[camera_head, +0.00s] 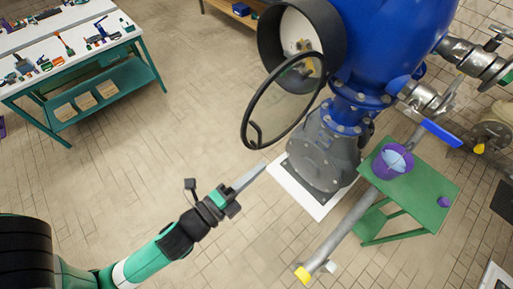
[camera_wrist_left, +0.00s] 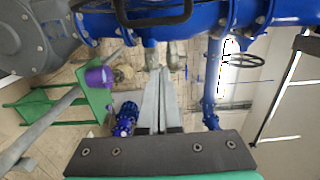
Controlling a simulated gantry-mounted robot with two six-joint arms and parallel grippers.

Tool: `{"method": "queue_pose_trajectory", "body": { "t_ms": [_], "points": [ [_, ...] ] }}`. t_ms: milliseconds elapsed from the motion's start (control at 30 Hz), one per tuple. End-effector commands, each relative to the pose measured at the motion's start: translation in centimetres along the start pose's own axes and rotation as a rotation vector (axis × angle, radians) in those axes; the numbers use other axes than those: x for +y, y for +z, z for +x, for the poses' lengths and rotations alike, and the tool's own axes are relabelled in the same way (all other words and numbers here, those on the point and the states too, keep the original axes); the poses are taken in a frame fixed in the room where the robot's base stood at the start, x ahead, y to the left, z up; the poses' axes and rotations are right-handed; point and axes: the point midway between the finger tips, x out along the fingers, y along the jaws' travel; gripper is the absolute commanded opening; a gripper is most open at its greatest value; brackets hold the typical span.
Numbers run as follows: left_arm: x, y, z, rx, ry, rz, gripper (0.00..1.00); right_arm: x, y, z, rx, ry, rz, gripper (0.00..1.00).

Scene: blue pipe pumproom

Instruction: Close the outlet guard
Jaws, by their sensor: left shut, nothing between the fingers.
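The outlet guard is a round, clear disc in a black rim (camera_head: 247,124). It stands swung open, at an angle to the black round outlet housing (camera_head: 270,38) on the blue pump body. A gauge-like white face shows inside the housing. My left gripper (camera_head: 263,168) comes in from the lower left, below the guard's lower edge and apart from it in the picture. Its long grey fingers are shut and empty. They also show together in the left wrist view (camera_wrist_left: 161,75). A black curved bar (camera_wrist_left: 150,20) crosses the top there; I cannot tell whether it is the guard. My right gripper is out of view.
A green stand (camera_head: 425,200) with a purple bucket (camera_head: 392,162) is right of the pump. A blue-handled valve (camera_head: 440,132) and grey pipe (camera_head: 345,226) are nearby. A tool bench (camera_head: 75,62) stands at upper left. The tiled floor between is clear.

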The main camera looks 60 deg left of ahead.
Motion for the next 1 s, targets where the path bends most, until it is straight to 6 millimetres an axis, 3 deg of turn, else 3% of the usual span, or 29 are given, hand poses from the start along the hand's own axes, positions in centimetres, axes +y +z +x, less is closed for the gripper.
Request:
{"method": "queue_pose_trajectory", "body": {
  "t_ms": [133,300,500,1000],
  "points": [
    [-0.7,0.1,3.4,-0.003,-0.003,-0.002,0.00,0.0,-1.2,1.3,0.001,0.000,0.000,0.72],
    [-0.5,2.4,3.4,-0.010,0.000,-0.003,0.00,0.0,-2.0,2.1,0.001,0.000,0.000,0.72],
    [0.0,3.5,3.8,-0.005,0.003,-0.002,0.00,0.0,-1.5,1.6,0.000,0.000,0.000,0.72],
    [-0.1,3.9,3.9,0.000,0.000,0.000,0.00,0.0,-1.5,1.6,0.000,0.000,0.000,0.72]
  ]
}}
